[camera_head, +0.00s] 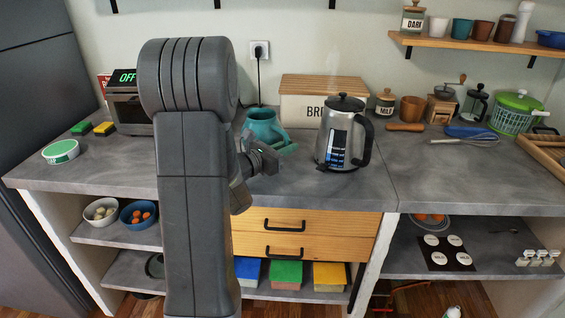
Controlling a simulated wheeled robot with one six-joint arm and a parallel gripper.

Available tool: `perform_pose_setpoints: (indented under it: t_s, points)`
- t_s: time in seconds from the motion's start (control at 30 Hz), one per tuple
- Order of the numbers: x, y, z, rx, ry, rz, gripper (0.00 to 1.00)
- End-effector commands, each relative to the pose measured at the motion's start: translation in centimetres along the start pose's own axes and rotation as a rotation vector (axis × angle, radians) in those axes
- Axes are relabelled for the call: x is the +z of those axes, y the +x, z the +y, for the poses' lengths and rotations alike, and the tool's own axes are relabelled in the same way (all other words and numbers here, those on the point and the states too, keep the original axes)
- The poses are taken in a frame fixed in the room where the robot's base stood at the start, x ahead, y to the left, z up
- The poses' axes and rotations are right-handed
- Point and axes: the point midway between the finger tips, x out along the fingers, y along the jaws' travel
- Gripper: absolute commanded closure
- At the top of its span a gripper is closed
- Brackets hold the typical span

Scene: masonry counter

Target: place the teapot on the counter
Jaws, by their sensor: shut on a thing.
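The teal teapot (262,125) is over the back half of the grey counter (320,195), left of the steel kettle. It looks roughly upright, and a teal part of it shows at the gripper's right side. My gripper (273,156) is at the teapot's near side, shut on it. My arm and gripper hide the teapot's lower left part. Its base is hidden, so I cannot tell whether it touches the counter.
A steel kettle (342,135) with a black handle stands close to the right. A bread box (303,108) is behind. A dark oven (130,110) stands left, partly behind my arm. The counter's front strip below the teapot and kettle is bare.

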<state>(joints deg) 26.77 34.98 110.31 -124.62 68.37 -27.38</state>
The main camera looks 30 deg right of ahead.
Motion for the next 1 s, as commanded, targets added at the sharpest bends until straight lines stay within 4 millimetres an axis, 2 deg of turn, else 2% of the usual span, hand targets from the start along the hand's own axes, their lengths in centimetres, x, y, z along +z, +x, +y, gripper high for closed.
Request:
perform_pose_setpoints:
  t_s: [0.17, 0.43, 0.8, 0.83, 0.9, 0.93, 1.0]
  points:
    - [-1.1, 0.0, 0.0, -0.001, 0.002, -0.003, 1.0]
    - [-4.3, 0.0, 0.0, 0.0, 0.001, -0.001, 1.0]
    - [-4.8, 0.0, 0.0, 0.0, 0.005, -0.004, 1.0]
    - [-4.8, 0.0, 0.0, 0.001, 0.002, -0.002, 0.83]
    - [-4.8, 0.0, 0.0, 0.001, 0.002, -0.001, 0.69]
    - [-4.8, 0.0, 0.0, 0.001, 0.002, -0.001, 0.65]
    - [-4.8, 0.0, 0.0, 0.001, 0.002, -0.001, 0.65]
